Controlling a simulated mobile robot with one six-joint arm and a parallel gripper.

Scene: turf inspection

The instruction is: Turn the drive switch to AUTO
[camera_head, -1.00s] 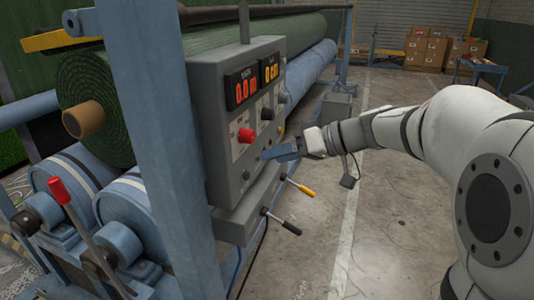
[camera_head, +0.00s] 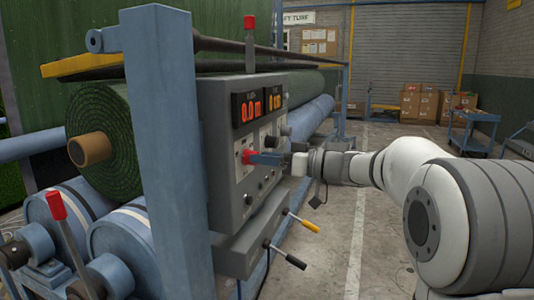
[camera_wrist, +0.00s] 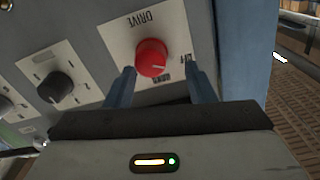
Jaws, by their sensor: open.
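The drive switch is a red round knob (camera_head: 248,157) on a pale plate on the grey control panel (camera_head: 222,150). In the wrist view the red knob (camera_wrist: 151,57) sits under the upside-down word DRIVE. A small pale mark shows on its face, toward the lettering at the bottom of the plate. That lettering is partly hidden by my fingers, and I cannot read AUTO. My gripper (camera_wrist: 158,72) is open, with one blue finger on each side of the knob and visible gaps between. In the head view my gripper (camera_head: 268,159) is right at the knob.
Dark knobs (camera_wrist: 54,87) sit beside the drive plate. Orange displays (camera_head: 250,107) are above. Yellow-tipped (camera_head: 305,223) and black-tipped levers (camera_head: 290,259) stick out below the panel. A turf roll (camera_head: 100,145) and a blue post (camera_head: 165,150) stand left.

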